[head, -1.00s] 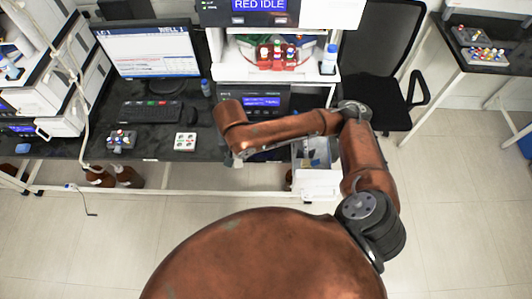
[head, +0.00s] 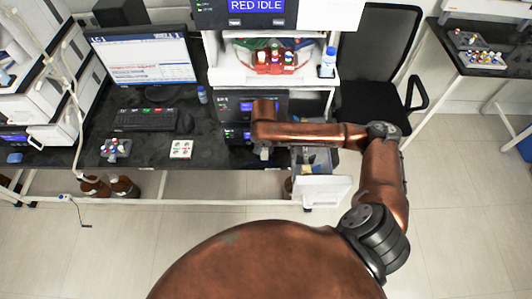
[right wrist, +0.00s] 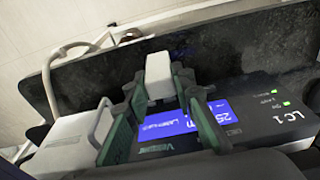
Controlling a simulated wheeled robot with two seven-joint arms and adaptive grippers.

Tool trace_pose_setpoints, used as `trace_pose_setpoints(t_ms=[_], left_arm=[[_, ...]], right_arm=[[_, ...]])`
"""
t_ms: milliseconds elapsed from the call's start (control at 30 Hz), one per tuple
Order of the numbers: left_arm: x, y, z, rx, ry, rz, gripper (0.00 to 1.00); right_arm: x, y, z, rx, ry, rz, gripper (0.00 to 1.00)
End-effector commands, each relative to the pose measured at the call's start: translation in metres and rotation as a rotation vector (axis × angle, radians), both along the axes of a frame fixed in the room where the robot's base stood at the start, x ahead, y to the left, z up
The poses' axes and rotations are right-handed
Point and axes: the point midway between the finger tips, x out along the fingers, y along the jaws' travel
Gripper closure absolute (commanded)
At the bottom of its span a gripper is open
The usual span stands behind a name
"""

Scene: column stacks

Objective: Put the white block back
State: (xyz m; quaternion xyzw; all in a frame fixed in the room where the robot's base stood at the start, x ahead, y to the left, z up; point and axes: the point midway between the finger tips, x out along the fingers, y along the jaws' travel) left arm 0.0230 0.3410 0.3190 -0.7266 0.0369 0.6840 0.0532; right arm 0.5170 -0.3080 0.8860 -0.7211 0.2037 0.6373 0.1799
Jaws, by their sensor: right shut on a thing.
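The white block (right wrist: 159,74) is a small pale upright piece between my right gripper's fingertips in the right wrist view. My right gripper (right wrist: 160,90) is shut on it with green-padded fingers. Behind and below the fingers is the LC 1 instrument (right wrist: 262,128) with a blue display. In the head view my right gripper (head: 264,153) points down below the copper wrist, in front of the instrument under the shelf. The block cannot be made out there. My left gripper is in neither view.
An open white drawer (head: 322,190) stands right of the gripper, under my forearm. A white tray with coloured dots (head: 181,149) and a small rack (head: 115,149) lie on the dark bench. A keyboard (head: 145,119) is behind them. A black chair (head: 380,60) stands right.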

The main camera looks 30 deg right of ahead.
Motion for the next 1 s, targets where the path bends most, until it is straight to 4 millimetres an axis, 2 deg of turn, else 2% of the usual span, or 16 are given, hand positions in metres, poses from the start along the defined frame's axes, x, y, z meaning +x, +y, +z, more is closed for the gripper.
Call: trace_pose_setpoints(t_ms=[267, 467, 833, 867, 1000], left_arm=[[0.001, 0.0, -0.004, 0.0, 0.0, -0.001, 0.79], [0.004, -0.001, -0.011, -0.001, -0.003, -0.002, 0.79], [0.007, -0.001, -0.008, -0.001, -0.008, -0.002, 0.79], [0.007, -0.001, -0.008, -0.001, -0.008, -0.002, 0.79], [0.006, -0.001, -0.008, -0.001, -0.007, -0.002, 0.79]], right_arm=[[0.007, -0.012, -0.017, 0.0, 0.001, -0.001, 0.91], [0.007, -0.012, -0.046, -0.001, 0.002, 0.002, 0.91], [0.007, -0.011, -0.049, 0.001, 0.0, 0.001, 0.91], [0.007, -0.011, -0.049, 0.001, 0.0, 0.001, 0.77], [0.007, -0.011, -0.049, 0.001, 0.0, 0.001, 0.67]])
